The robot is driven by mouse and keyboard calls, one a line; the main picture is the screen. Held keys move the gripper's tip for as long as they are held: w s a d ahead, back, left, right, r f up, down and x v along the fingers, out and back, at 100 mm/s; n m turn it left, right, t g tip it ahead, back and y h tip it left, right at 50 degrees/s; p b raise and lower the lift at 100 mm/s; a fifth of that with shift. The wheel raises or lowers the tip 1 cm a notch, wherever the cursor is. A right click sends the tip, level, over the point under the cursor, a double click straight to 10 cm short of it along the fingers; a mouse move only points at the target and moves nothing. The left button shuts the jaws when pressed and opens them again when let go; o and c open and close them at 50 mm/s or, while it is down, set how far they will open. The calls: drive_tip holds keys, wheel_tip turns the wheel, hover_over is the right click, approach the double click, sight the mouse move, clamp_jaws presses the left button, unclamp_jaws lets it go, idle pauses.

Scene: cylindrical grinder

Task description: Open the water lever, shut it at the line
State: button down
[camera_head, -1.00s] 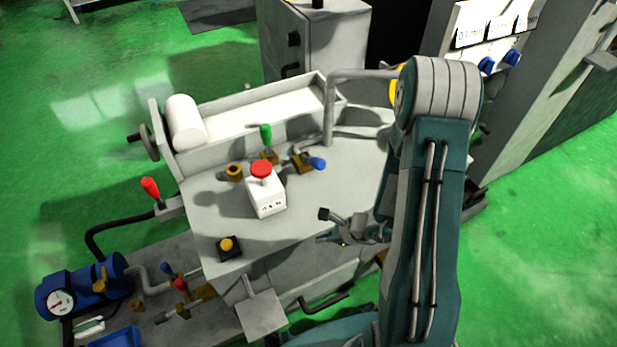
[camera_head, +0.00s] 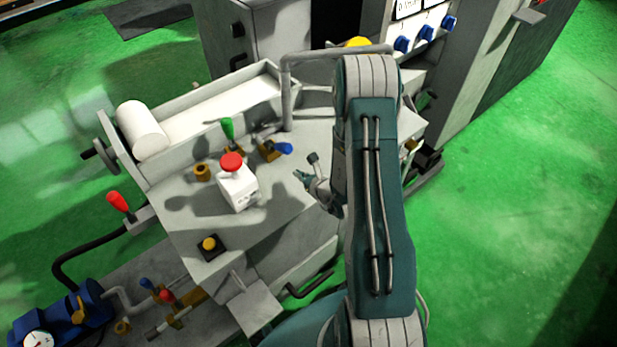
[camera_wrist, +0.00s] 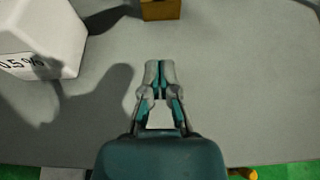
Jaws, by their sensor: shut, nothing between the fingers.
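No lever is visibly labelled as water. A blue-handled lever (camera_head: 283,148) sits on a brass valve body (camera_head: 267,151) on the grey bench top. A green-handled lever (camera_head: 228,129) stands upright to its left. My gripper (camera_head: 304,176) is over the bench top, to the right of and in front of the blue handle, apart from it. In the wrist view my gripper (camera_wrist: 158,66) is shut and empty above bare grey surface. A brass block (camera_wrist: 160,9) lies ahead of its tips; the handle is out of that view. I cannot make out a line mark.
A grey pipe (camera_head: 287,95) rises behind the blue lever. A red-handled lever (camera_head: 118,202) is at far left. The front right bench top is clear.

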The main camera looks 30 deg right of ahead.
sight(278, 147)
drive_tip(key=x, duration=0.3)
drive_tip(key=shift+a, duration=0.2)
drive_tip(key=shift+w+r, duration=0.3)
drive_tip(key=shift+r, duration=0.3)
drive_tip(key=shift+w+r, duration=0.3)
drive_tip(key=shift+r, duration=0.3)
drive_tip(key=shift+w+d+r, duration=0.1)
drive_tip(key=shift+w+r, duration=0.25)
drive_tip(key=shift+r, duration=0.15)
